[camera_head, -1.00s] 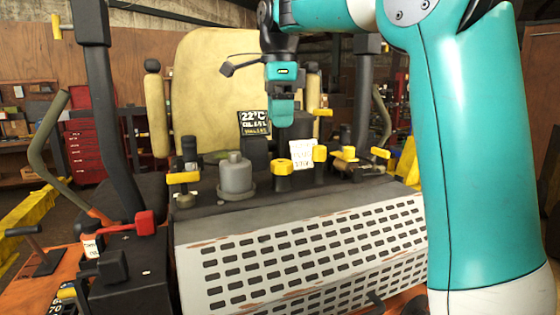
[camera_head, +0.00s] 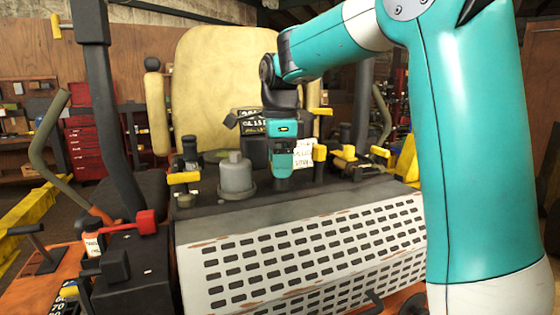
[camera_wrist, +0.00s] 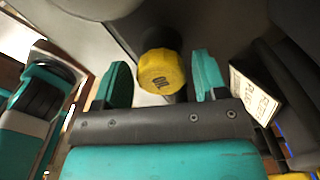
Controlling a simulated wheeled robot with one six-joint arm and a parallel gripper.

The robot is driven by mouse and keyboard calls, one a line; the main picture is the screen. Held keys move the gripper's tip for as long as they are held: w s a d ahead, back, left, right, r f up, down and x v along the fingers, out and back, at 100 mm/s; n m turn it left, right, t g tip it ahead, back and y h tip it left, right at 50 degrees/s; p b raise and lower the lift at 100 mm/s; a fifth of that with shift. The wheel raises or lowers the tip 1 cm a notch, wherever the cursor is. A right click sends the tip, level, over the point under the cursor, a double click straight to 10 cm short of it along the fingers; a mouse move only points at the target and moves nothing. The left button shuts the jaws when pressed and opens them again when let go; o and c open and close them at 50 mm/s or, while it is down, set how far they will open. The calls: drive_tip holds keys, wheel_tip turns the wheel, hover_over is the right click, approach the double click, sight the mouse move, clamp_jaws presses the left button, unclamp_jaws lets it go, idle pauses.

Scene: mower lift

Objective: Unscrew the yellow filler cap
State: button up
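The yellow filler cap (camera_wrist: 161,71) shows in the wrist view, its top marked with what reads as "OIL". In the head view my gripper (camera_head: 281,183) points down over the machine's dark deck (camera_head: 310,203) and hides the cap. The fingers are open. I cannot tell how far their tips are above or beside the cap.
A grey domed canister (camera_head: 236,176) stands close left of my gripper. A white label card (camera_head: 304,154) and a yellow-topped lever (camera_head: 319,154) stand close right. A yellow T-handle (camera_head: 183,178) is further left. The perforated panel (camera_head: 300,255) slopes down in front.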

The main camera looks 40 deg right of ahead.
drive_tip(key=c, duration=0.7)
drive_tip(key=shift+r+n+p, duration=0.15)
drive_tip(key=shift+n+p, duration=0.3)
drive_tip(key=shift+n, duration=0.75)
drive_tip(key=n, duration=0.4)
drive_tip(key=shift+s+p, duration=0.1)
drive_tip(key=shift+p, duration=0.25)
drive_tip(key=shift+n+p, duration=0.4)
drive_tip(key=shift+n, duration=0.6)
drive_tip(key=n, duration=0.4)
drive_tip(key=shift+s+p, duration=0.1)
drive_tip(key=shift+p, duration=0.25)
